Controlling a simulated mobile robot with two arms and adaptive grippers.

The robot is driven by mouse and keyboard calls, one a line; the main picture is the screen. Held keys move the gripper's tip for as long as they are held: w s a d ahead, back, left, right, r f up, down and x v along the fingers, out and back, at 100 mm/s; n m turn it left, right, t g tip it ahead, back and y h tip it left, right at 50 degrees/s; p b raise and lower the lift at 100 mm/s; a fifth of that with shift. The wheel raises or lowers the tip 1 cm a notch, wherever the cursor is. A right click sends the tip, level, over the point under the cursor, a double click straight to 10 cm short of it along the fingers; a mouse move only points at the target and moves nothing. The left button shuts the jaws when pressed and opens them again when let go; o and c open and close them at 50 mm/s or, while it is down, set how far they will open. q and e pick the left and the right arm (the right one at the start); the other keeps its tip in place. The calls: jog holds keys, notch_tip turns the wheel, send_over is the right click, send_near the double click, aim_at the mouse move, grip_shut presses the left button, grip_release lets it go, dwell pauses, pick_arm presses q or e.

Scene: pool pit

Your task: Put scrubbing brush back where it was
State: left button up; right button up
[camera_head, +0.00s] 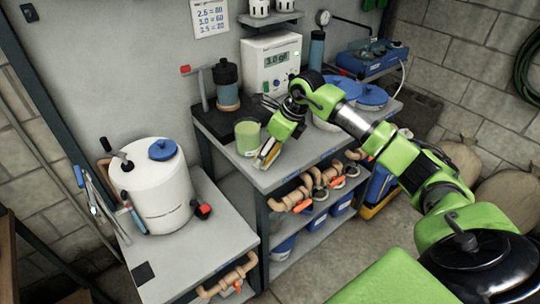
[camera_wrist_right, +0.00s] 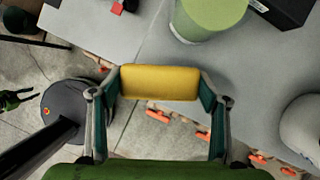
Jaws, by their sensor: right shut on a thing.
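The scrubbing brush (camera_wrist_right: 160,82) shows as a yellow block in the right wrist view, between the two fingers of my right gripper (camera_wrist_right: 161,88), which is shut on it. In the head view the brush (camera_head: 267,156) is a small yellow and pale piece at the front edge of the grey bench (camera_head: 290,172), below my right gripper (camera_head: 270,146). I cannot tell whether it touches the bench top. Its bristles are not clearly seen. My left gripper is not in view.
A green cup (camera_head: 248,137) stands close beside the brush. A white dosing unit (camera_head: 270,62) and a dark pump (camera_head: 226,85) stand behind. A white tank (camera_head: 155,190) stands on the lower left table. The bench front is clear.

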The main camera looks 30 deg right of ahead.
aim_at(270, 168)
jog(key=shift+w+d+f, duration=0.25)
jog(key=shift+d+f, duration=0.05)
jog(key=shift+f, duration=0.15)
jog(key=shift+w+d+f, duration=0.2)
jog(key=shift+d+f, duration=0.05)
jog(key=shift+f, duration=0.15)
jog(key=shift+f+p, duration=0.4)
jog(key=shift+p, duration=0.1)
notch_tip(270, 168, down, 2)
jog(key=shift+f+p, duration=0.1)
jog(key=shift+p, duration=0.45)
jog(key=shift+f+b, duration=0.3)
jog(key=o, duration=1.1)
jog(key=shift+c, duration=0.2)
jog(key=shift+r, duration=0.1)
jog(key=shift+r, duration=0.2)
jog(key=shift+d+r, duration=0.2)
jog(key=shift+r, duration=0.15)
jog(key=b+v, duration=0.3)
jog(key=v, duration=0.8)
jog(key=shift+s, duration=0.2)
